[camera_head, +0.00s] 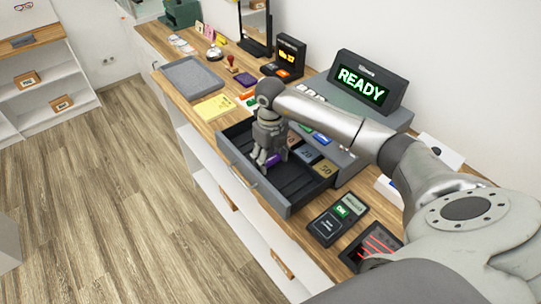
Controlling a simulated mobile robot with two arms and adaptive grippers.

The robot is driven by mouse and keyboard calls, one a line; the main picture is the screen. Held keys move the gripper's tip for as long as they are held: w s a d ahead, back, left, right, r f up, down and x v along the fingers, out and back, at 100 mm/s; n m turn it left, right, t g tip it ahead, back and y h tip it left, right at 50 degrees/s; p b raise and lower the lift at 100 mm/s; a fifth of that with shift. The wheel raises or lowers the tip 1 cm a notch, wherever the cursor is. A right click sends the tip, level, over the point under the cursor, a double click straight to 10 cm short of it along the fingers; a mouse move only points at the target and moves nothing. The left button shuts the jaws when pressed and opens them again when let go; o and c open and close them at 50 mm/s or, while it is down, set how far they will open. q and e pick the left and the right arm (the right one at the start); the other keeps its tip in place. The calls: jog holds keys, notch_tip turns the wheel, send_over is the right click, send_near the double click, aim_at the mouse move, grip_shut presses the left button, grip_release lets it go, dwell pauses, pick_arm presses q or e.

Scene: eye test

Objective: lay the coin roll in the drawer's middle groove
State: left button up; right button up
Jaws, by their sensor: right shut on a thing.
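The cash drawer (283,207) is pulled open from the counter. Its near part is a dark tray with grooves, and its far part has compartments with coloured notes, among them a tan one marked 50 (324,168). My right gripper (268,160) points down over the dark tray, shut on the purple coin roll (274,160). The roll is partly hidden by the fingers. I cannot tell whether it touches the tray floor or which groove it is over. My left gripper is not in view.
A register with a READY display (364,84) stands behind the drawer. A card terminal (337,220) and a screen with red lines (371,246) lie to the right. A grey tray (187,92) and yellow paper (214,107) lie to the left. Open floor is in front.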

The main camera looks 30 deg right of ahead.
aim_at(271, 159)
jog(key=shift+f, duration=0.15)
jog(key=o, duration=0.8)
jog(key=shift+r, duration=0.4)
jog(key=shift+r+b, duration=1.85)
jog(key=shift+r, duration=3.95)
